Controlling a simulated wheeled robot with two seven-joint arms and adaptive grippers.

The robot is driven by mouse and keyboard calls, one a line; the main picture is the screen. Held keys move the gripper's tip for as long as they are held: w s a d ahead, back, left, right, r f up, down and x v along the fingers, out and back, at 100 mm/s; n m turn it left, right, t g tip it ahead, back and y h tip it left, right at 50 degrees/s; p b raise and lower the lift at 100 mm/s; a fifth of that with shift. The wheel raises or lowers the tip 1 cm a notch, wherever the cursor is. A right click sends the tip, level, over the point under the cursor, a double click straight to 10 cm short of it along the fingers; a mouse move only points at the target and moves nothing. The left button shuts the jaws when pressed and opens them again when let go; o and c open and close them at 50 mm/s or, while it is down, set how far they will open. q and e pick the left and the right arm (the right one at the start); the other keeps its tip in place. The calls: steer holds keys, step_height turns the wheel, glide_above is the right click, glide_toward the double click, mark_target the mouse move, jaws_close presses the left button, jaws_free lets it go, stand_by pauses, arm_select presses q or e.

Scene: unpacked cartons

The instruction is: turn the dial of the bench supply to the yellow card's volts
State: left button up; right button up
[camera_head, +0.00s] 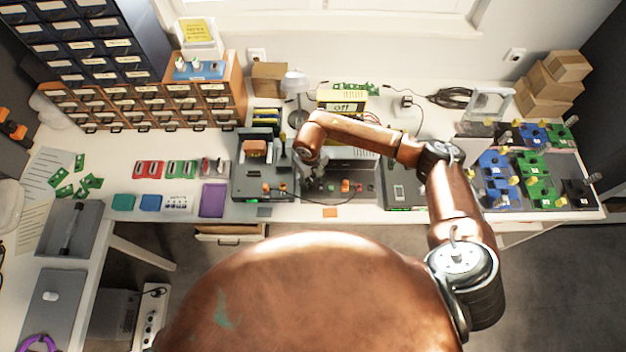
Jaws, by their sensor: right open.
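A yellow card (197,31) with small, unreadable print stands in a white holder at the back left. A yellow-and-black box (342,106) with a display that seems to read "Off" stands at the back of the bench. I cannot tell whether it is the bench supply, and I make out no dial. My right arm crosses in front of it. My right gripper (316,182) points down over the middle of the bench, open, small and dark against the dark equipment below. A grey box (352,155) behind it is partly hidden by the arm. My left gripper is out of view.
A lamp (296,84) stands behind the arm. A dark grey station (262,212) is left of the gripper; a grey unit (401,194) is right. Blue, green and black blocks (540,190) crowd the right end. Drawer cabinets (160,104) line the back left.

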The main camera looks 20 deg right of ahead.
mark_target(311, 183)
step_height(311, 183, up, 12)
steer(key=shift+a, duration=0.3)
steer(key=shift+s, duration=0.1)
stand_by(0.5)
